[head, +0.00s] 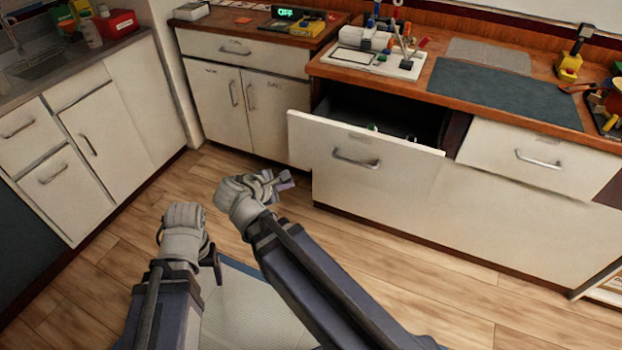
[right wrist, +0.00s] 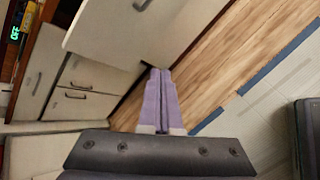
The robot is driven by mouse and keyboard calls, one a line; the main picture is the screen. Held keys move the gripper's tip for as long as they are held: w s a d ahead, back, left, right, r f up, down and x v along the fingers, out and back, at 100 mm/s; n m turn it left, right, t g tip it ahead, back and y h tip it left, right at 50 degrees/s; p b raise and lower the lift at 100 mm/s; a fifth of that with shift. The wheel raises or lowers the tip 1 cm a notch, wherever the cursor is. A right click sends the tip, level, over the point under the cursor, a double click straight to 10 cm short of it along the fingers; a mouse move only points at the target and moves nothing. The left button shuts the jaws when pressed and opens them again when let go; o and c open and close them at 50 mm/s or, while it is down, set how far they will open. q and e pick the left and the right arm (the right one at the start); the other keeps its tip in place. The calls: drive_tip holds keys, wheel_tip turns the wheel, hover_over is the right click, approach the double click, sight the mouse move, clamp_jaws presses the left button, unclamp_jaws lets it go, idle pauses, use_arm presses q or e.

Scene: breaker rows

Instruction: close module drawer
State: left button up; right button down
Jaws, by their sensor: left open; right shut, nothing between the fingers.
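The module drawer (head: 350,165) is pulled out from the workbench, with its white front panel and grey bar handle (head: 356,159) facing the room. Small items show in its dark interior (head: 385,115). My right gripper (head: 284,182) is shut and empty, in front of the drawer's lower left side, and I see no clear contact. In the right wrist view its purple fingers (right wrist: 159,95) are together, with the drawer front (right wrist: 135,30) above them. My left gripper (head: 212,258) hangs low at left over the floor, away from the drawer; its fingers are partly hidden.
The workbench top (head: 440,90) carries a white tray with tools (head: 378,58) and a dark mat (head: 500,92). A closed drawer (head: 540,158) is at right. White cabinets (head: 235,95) stand behind left and at far left. Wooden floor (head: 420,270) in front is clear.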

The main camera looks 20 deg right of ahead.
use_arm(q)
wheel_tip(320, 180, down, 23)
drive_tip(key=b, duration=2)
drive_tip(key=shift+r, duration=0.15)
use_arm(e)
drive_tip(key=w+d+f+n+t+h, duration=0.4)
drive_tip(key=w+f+n+t, duration=0.1)
drive_tip(key=f+n, duration=0.4)
drive_tip(key=w+n, duration=0.1)
drive_tip(key=n, duration=0.1)
drive_tip(key=shift+f+n+t+h, duration=0.3)
drive_tip(key=shift+t+h, duration=0.1)
drive_tip(key=shift+w, duration=0.1)
